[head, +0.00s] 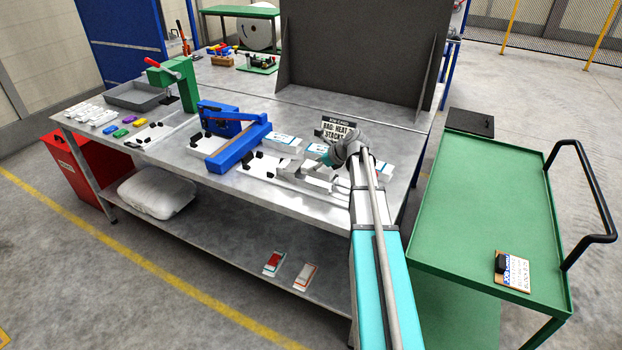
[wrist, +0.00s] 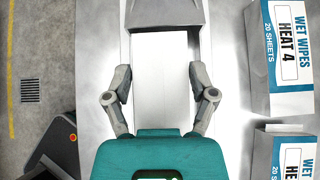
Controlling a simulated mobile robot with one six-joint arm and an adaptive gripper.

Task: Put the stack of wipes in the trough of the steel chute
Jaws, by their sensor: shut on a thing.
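My gripper (wrist: 160,86) is shut on a plain white stack of wipes (wrist: 160,65), with one finger on each side of it in the wrist view. Just beyond the stack's far end is grey sheet metal that looks like the steel chute (wrist: 165,14); the wrist view does not show whether the stack rests in its trough. Two packs marked "WET WIPES HEAT 4", one farther (wrist: 291,55) and one nearer (wrist: 292,155), lie to the right. In the head view my wrist covers much of the gripper and stack.
A green cart (head: 487,205) stands at right.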

